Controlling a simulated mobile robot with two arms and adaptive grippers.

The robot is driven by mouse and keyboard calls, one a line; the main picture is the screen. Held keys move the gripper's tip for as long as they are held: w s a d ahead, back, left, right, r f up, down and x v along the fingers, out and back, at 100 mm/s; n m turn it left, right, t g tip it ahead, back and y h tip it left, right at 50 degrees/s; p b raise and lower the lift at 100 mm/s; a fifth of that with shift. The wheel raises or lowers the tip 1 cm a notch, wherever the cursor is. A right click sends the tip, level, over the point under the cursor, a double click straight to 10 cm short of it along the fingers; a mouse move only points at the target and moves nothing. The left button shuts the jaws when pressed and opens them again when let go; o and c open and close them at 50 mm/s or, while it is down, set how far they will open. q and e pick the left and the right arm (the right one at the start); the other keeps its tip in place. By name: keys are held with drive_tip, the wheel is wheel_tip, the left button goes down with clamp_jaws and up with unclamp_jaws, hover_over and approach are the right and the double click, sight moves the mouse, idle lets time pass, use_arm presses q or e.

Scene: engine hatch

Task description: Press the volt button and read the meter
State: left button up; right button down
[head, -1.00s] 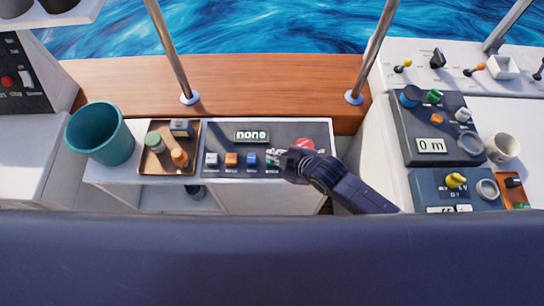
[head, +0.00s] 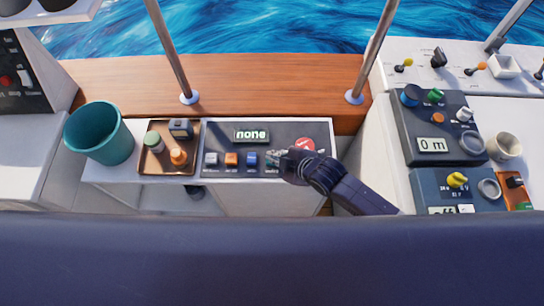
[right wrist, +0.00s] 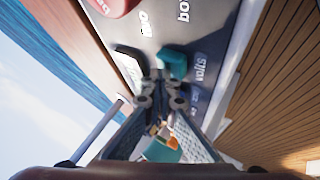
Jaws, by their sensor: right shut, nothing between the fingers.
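The dark meter panel (head: 279,139) lies on the white console; its small display (head: 251,135) reads "none". A white, an orange and a blue button (head: 251,159) stand in a row along its front. My right gripper (head: 274,160) is shut and empty, just right of the blue button, covering that end of the row. In the right wrist view the closed fingertips (right wrist: 160,82) are close to a teal button (right wrist: 174,61) beside the printed word "volts" (right wrist: 201,68). I cannot tell whether they touch. My left gripper is not in view.
A round red button (head: 303,145) is at the panel's right, close to my gripper. A brown tray (head: 188,133) with small items and a teal bucket (head: 101,134) stand left. More instrument panels (head: 436,119) and a white mug (head: 503,146) are at right. Metal posts rise behind.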

drive_tip(key=shift+f, duration=0.45)
drive_tip(key=shift+r, duration=0.1)
idle(0.4)
drive_tip(key=shift+r+p, duration=1.1)
drive_tip(key=shift+r, duration=0.15)
drive_tip(key=shift+r, duration=0.1)
wheel_tip(320, 180, up, 5)
drive_tip(key=p, duration=0.5)
